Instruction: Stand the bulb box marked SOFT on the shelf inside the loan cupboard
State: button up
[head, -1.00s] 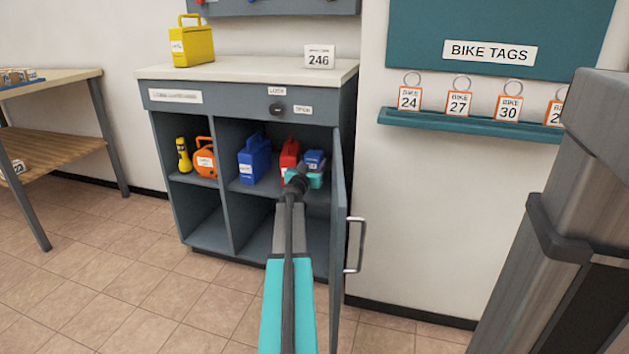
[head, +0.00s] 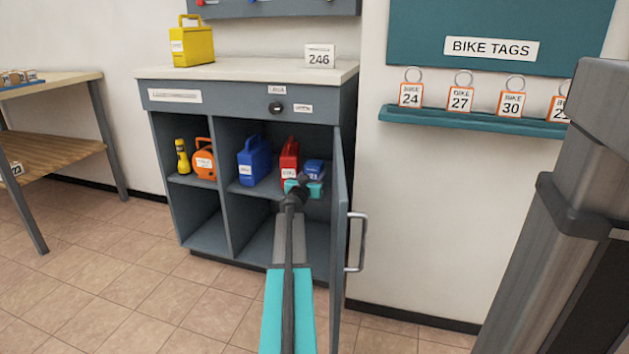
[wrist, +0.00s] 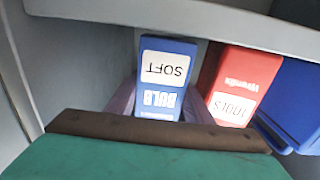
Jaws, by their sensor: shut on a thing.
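The bulb box (head: 314,168) is small and blue with white labels. The box looks upright, just right of a red case (head: 289,160). Its base is hidden by my gripper, so I cannot tell whether it touches the shelf.
A blue case (head: 254,162) stands left of the red one. An orange item (head: 204,160) and a yellow torch (head: 182,157) are in the left compartment. The open door (head: 342,220) stands close on the right. The lower compartments are empty.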

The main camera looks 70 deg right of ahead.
jog(key=shift+f, duration=0.3)
jog(key=o, duration=1.1)
jog(key=shift+f, duration=0.1)
jog(key=shift+a, duration=0.1)
jog(key=shift+a+r+p, duration=0.25)
jog(key=shift+a+p, duration=0.15)
jog(key=shift+a, duration=0.5)
jog(key=shift+s+a+f+p, duration=0.15)
jog(key=shift+a+p, duration=0.85)
jog(key=shift+a, duration=1.5)
jog(key=shift+s+a+r+p, duration=0.15)
jog(key=shift+a+p, duration=0.85)
jog(key=shift+a, duration=1.5)
jog(key=shift+f, duration=0.1)
